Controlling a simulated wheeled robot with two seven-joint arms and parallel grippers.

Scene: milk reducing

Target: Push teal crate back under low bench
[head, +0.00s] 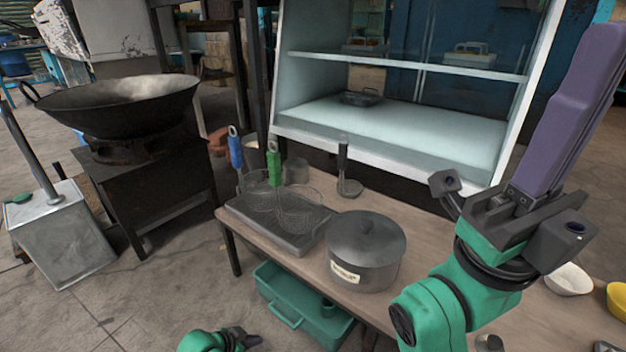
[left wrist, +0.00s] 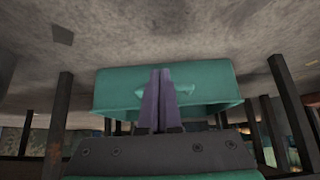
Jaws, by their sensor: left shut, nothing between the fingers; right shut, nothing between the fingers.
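The teal crate (head: 283,312) sits on the floor at the front edge of the low wooden bench (head: 310,262). Its far part is hidden beneath the bench top, and its near side with the handle shows. In the left wrist view the crate (left wrist: 110,90) fills the middle, its handle side facing me. My left gripper (left wrist: 161,72) is shut and empty, its purple fingers pointing at the handle; I cannot tell if they touch it. In the head view only a piece of my left arm shows at the bottom. My right gripper (head: 604,40) is shut, empty and raised at the right.
On the bench stand a lidded pot (head: 364,255) and a dark tray (head: 285,232) with wire strainers. Bench legs (left wrist: 60,115) flank the crate in the wrist view. A wok (head: 125,105) on a stand is at left. Floor left of the crate is clear.

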